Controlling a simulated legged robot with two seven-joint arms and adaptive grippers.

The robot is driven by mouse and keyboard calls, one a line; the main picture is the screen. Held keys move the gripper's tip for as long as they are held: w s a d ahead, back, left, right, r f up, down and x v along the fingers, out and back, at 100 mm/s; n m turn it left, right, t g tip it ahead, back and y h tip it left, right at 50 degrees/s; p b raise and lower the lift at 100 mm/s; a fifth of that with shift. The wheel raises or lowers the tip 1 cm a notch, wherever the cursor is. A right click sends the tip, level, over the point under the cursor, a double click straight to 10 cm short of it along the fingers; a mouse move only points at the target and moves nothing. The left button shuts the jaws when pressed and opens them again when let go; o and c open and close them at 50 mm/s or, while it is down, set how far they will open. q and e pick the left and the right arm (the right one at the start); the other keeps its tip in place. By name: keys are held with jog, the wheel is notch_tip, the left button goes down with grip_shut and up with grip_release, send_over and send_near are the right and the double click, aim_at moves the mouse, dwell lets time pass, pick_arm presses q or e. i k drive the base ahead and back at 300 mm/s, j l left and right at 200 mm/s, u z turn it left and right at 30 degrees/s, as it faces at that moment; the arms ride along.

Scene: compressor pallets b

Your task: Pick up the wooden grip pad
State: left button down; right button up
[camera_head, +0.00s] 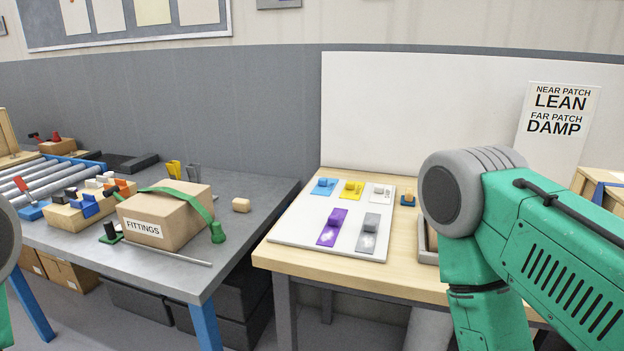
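A small rounded wooden block (241,205), which looks like the wooden grip pad, lies on the grey table (262,192) near its right edge, just right of the cardboard box. A smaller tan piece on a blue base (409,200) sits on the light wooden table, right of the white board. My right arm comes in from the right and bends down in front of the wooden table; its gripper is out of the frame. Only a sliver of my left arm shows at the left edge, and its gripper is not in view.
A FITTINGS box (165,217) with a green strap stands left of the block, with a thin rod (165,252) in front. A white board (300,228) with several coloured pieces lies on the wooden table (350,277). A gap separates the tables. A sign (556,125) stands behind.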

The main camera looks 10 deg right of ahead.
aim_at(408, 200)
jog(key=i+l+z, duration=0.15)
jog(key=z, duration=1)
